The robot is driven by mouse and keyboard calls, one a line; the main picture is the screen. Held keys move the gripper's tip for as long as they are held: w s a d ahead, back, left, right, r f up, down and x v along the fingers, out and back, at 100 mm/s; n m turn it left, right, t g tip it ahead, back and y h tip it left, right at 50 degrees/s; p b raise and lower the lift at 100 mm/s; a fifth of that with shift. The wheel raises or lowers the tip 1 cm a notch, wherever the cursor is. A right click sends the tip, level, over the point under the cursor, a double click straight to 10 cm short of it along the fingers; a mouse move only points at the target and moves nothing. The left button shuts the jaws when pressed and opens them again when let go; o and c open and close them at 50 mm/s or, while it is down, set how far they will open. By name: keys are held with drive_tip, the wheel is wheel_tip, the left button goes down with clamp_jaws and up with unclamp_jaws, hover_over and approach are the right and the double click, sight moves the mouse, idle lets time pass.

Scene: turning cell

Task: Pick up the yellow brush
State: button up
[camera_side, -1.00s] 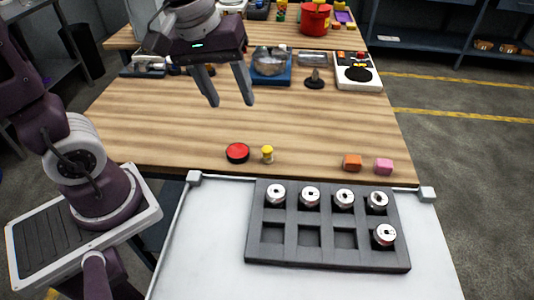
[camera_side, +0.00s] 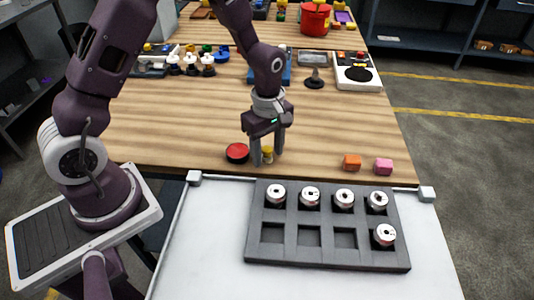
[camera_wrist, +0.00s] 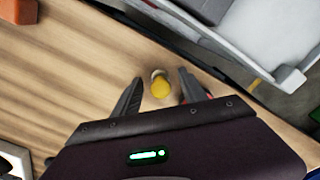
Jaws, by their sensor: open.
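The yellow brush (camera_side: 267,152) is a small upright piece with a yellow top and a pale lower part, on the wooden table near its front edge. My gripper (camera_side: 267,160) is open and points down over it, with one finger on each side. In the wrist view the brush (camera_wrist: 160,85) shows between the two fingertips (camera_wrist: 160,88) of my gripper, with a gap on both sides. In the side view the fingers partly hide the brush.
A red round piece (camera_side: 237,152) stands close left of my gripper. An orange block (camera_side: 352,162) and a pink block (camera_side: 383,167) lie to the right. A dark tray (camera_side: 270,252) with several metal parts is in front on a white surface.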

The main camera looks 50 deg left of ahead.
sight(268, 149)
clamp_jaws()
wheel_tip(268, 149, up, 10)
drive_tip(key=shift+r, duration=0.1)
drive_tip(key=c, duration=0.7)
unclamp_jaws()
drive_tip(key=shift+c, duration=0.2)
clamp_jaws()
